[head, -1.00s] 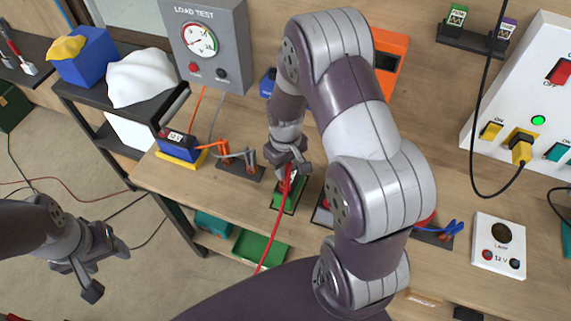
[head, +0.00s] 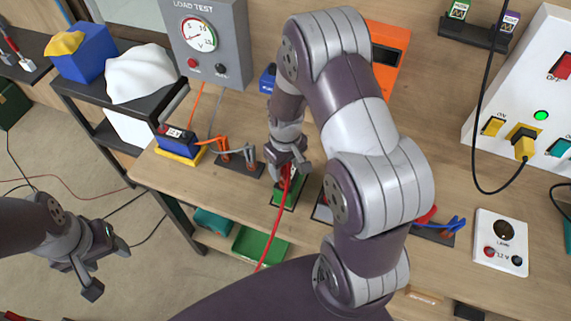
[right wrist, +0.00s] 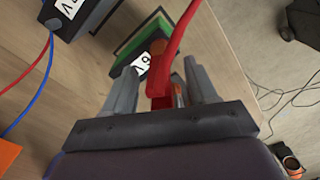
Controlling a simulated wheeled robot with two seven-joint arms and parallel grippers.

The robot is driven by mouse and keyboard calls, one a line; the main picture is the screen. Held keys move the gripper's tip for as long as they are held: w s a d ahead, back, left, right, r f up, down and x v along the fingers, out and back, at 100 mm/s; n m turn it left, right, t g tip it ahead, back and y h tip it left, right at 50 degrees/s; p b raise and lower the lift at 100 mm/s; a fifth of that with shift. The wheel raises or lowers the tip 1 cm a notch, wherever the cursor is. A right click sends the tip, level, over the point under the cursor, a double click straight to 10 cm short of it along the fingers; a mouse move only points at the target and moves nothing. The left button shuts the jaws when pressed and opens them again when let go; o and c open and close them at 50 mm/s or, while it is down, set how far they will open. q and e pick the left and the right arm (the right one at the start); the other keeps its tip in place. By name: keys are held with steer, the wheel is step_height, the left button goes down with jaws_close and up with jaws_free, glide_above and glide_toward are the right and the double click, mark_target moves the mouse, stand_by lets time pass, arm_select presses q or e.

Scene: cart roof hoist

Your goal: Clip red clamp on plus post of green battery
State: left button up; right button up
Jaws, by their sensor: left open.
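The green battery (head: 284,198) stands on the bench below my right gripper; its label (right wrist: 142,64) shows in the right wrist view. My right gripper (head: 288,168) is just above the battery. The red clamp (right wrist: 160,98) is between its fingers, and the gripper looks shut on it. The red cable (head: 273,232) runs from the clamp over the front edge of the bench. The fingers and clamp hide the plus post, so I cannot tell whether the clamp touches it. My left gripper (head: 96,270) is open and empty, over the floor at the left.
A blue battery (head: 176,140) with orange and grey leads nearby stands on the bench's left. The load tester (head: 208,45) is behind it. My right arm covers the bench's middle.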

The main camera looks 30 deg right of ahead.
steer(key=shift+w+r, duration=0.1)
steer(key=shift+r, duration=0.25)
step_height(320, 180, up, 11)
steer(key=b, duration=0.2)
steer(key=shift+r+b, duration=0.1)
steer(key=shift+b, duration=0.3)
steer(key=shift+r, duration=0.4)
